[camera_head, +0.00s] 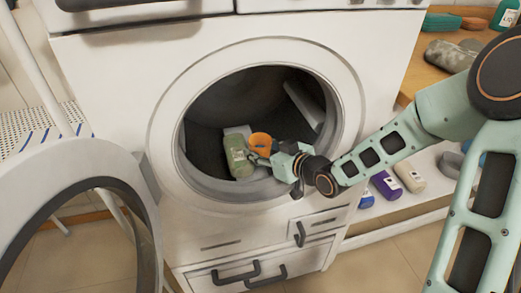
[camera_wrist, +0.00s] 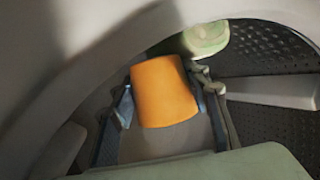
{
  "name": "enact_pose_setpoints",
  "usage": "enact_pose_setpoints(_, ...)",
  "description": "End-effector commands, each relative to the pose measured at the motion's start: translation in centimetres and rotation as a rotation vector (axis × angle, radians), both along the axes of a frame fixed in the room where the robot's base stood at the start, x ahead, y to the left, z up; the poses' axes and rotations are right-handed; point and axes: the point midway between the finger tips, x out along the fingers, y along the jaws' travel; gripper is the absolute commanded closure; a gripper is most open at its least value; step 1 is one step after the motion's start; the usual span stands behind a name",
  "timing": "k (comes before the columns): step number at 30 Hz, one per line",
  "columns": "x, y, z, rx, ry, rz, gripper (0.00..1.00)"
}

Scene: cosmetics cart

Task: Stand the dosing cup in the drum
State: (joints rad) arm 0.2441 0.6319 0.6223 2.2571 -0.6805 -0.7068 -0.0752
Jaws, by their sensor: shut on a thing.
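The orange dosing cup (camera_head: 260,142) is at the mouth of the drum (camera_head: 207,118), and it also shows large in the wrist view (camera_wrist: 164,92). My gripper (camera_head: 262,155) reaches in through the round door opening and is shut on the cup, with one finger on each side of it. The cup looks a little tilted in the wrist view. A green bottle (camera_head: 238,157) is inside the drum, just left of the cup in the head view. Its rounded green end (camera_wrist: 205,38) shows beyond the cup in the wrist view. The cup's underside is hidden.
The pale door rim (camera_head: 160,130) surrounds my arm closely. The open door (camera_head: 85,165) hangs at the left. Drum paddles (camera_head: 303,105) stick out inside. A wooden counter (camera_head: 425,75) is above.

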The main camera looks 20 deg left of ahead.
Motion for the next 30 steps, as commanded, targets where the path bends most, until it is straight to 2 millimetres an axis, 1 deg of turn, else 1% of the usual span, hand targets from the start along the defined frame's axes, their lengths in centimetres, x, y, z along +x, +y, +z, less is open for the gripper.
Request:
enact_pose_setpoints(1,-0.3,-0.3,-1.0,-0.016,0.018,-0.001,0.82)
enact_pose_setpoints(2,-0.3,-0.3,-1.0,-0.016,0.019,0.0,0.55)
enact_pose_setpoints(6,-0.4,-0.3,-1.2,-0.017,0.022,0.0,0.4)
enact_pose_setpoints(16,-0.5,-0.4,-1.2,-0.019,0.023,0.0,0.39)
enact_pose_setpoints(19,-0.5,-0.4,-0.5,-0.018,0.023,0.0,0.39)
enact_pose_setpoints(21,-0.4,-0.5,0.3,-0.018,0.021,0.0,0.39)
enact_pose_setpoints(23,-1.0,-1.4,0.8,-0.02,0.022,-0.004,0.39)
enact_pose_setpoints(30,-4.0,-5.6,3.4,-0.015,0.017,-0.004,0.39)
